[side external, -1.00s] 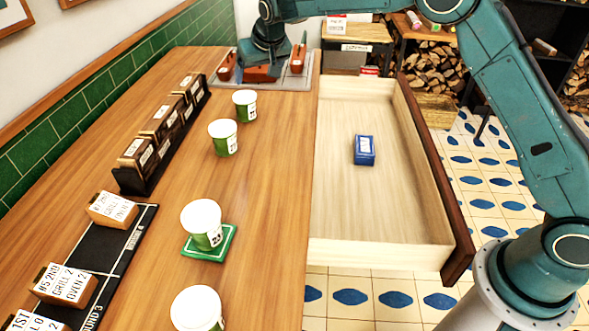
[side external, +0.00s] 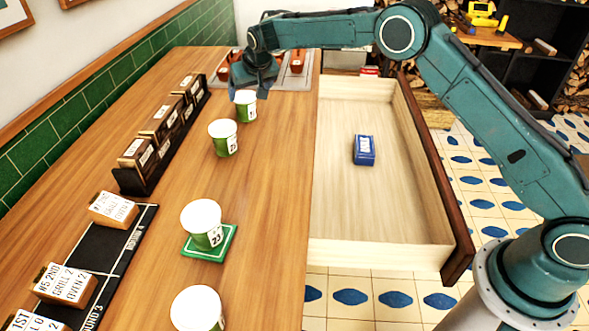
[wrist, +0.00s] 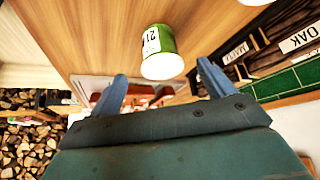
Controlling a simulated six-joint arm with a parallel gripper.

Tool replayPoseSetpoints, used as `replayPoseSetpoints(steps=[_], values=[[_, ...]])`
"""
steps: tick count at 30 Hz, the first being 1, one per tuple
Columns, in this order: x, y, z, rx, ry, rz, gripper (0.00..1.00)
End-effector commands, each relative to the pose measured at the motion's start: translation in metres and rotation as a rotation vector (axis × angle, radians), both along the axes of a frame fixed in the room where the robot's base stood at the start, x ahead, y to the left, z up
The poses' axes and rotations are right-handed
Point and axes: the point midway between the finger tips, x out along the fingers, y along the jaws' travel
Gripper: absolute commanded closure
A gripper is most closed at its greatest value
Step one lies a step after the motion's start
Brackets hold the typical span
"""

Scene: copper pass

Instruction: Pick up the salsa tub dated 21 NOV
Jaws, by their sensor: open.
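A green-and-white tub (side external: 246,110) stands upright at the far end of the row on the wooden counter. In the wrist view the tub (wrist: 159,52) carries a label reading "21"; the rest is not legible. My gripper (side external: 251,90) is at this far tub, partly overlapping its lid. In the wrist view my gripper's open fingers (wrist: 161,70) lie either side of the tub's near end, with gaps showing. Other similar tubs are a second one (side external: 223,140), one whose label seems to read "23" (side external: 206,228), and the nearest (side external: 197,310).
A green mat (side external: 222,247) lies under the third tub. A dark rack of brown boxes (side external: 157,140) stands along the left wall. A black board with wooden blocks (side external: 98,245) is at front left. An open drawer (side external: 390,205) holds a blue box (side external: 364,150).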

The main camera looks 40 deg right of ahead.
Motion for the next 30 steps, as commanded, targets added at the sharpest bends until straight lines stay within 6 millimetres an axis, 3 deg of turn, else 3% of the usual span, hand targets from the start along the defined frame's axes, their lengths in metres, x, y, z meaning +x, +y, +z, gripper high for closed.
replayPoseSetpoints(steps=[9, 23, 30], values=[[0.017, -0.003, -0.028, 0.000, 0.001, 0.000, 0.19], [0.021, -0.004, -0.035, 0.000, 0.001, 0.000, 0.19], [0.030, -0.007, -0.051, 0.000, 0.002, -0.001, 0.19]])
